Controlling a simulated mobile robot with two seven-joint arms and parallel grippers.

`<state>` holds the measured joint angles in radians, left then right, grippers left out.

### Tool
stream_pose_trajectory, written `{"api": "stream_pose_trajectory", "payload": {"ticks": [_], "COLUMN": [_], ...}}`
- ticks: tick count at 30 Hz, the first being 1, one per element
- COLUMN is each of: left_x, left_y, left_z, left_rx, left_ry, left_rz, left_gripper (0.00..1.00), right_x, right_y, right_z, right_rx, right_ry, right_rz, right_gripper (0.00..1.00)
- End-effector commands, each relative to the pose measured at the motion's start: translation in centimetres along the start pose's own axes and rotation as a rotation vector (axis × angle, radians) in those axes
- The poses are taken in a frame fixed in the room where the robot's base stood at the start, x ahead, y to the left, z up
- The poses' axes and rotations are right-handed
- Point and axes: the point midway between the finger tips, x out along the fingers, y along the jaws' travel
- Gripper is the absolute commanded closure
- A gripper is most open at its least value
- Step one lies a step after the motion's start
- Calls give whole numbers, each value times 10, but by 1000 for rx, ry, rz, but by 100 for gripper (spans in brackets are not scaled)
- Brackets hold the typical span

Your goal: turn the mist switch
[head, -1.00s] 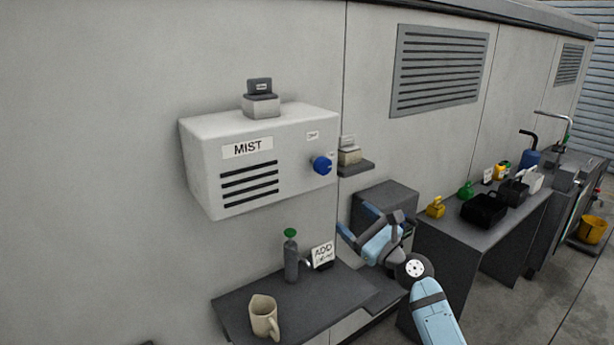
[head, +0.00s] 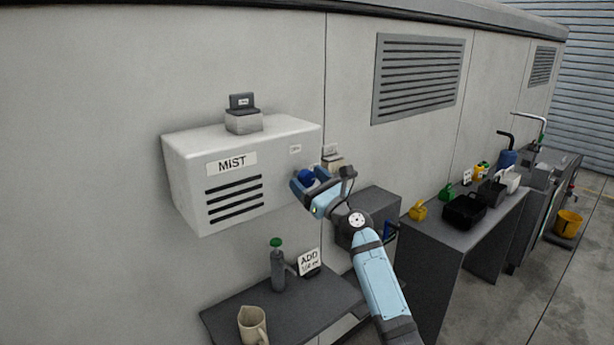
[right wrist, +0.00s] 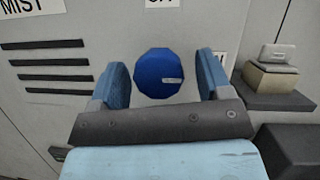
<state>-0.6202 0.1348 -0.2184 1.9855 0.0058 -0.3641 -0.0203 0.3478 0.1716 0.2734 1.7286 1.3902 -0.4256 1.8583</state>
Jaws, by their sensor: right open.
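The mist unit is a white box (head: 190,160) on the wall, labelled MIST, with dark vent slots. Its blue round knob (head: 307,175) is on the right of the front face, partly hidden by my right gripper in the head view. In the right wrist view the knob (right wrist: 160,73) shows a small pale mark pointing right. My right gripper (head: 307,183) is open, with one blue finger on each side of the knob. In the right wrist view a gap shows between the knob and each finger (right wrist: 161,75). My left gripper is not in view.
A shelf below (head: 245,312) holds a beige jug (head: 252,325), a grey bottle with a green top (head: 277,265) and an ADD sign (head: 309,262). A small ledge with a block (right wrist: 272,75) is right of the unit. A dark bench (head: 440,240) stands further right.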

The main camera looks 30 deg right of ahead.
Motion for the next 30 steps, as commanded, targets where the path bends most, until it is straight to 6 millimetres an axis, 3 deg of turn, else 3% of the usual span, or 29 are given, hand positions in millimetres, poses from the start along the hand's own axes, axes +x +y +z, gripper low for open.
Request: {"api": "stream_pose_trajectory", "payload": {"ticks": [11,18,30], "left_x": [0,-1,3], "left_y": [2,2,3], "left_z": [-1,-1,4], "left_rx": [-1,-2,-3], "left_ry": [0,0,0], "left_rz": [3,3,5], "left_gripper": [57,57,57], "right_x": [7,7,6], "right_y": [0,0,0], "right_z": [0,0,-1], "right_rx": [-1,-1,-62], "right_ry": [0,0,2], "right_rz": [1,1,26], "right_gripper": [28,78,78]}}
